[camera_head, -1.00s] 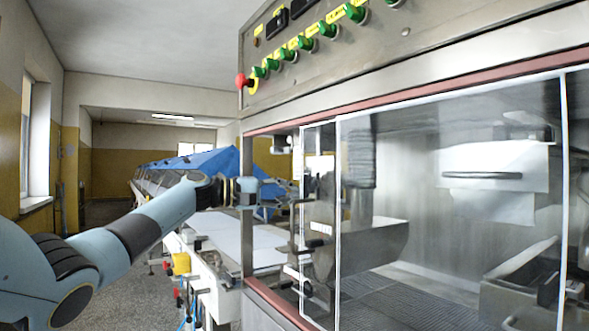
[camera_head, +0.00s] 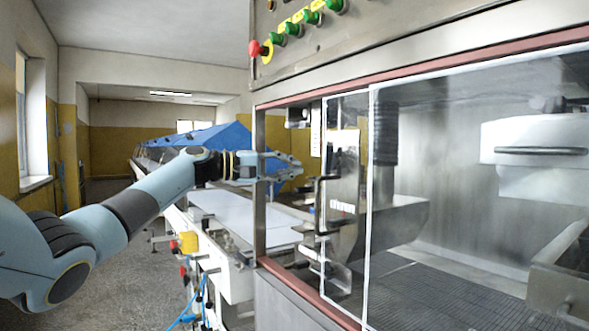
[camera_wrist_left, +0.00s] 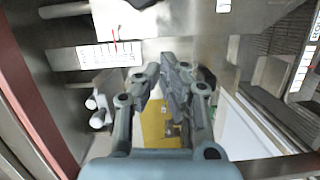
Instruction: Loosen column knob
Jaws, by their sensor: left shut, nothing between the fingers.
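My left gripper (camera_head: 298,166) reaches from the left to the open side of the enrober, near its steel post. It is shut and empty. In the left wrist view its dark fingers (camera_wrist_left: 161,70) lie close together, with nothing between them. A steel bracket with a black handle (camera_head: 322,192) stands just right of the fingertips in the head view, apparently apart from them. Pale rounded cylinders (camera_wrist_left: 98,108) sit left of the fingers in the wrist view. I cannot tell which part is the column knob. My right gripper is out of view.
The clear sliding panel (camera_head: 372,285) and red-edged frame (camera_head: 300,288) bound the machine opening. A white conveyor belt (camera_head: 228,210) lies below my left arm. Green buttons and a red stop button (camera_head: 255,48) are above. A blue cover (camera_head: 215,137) stands behind.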

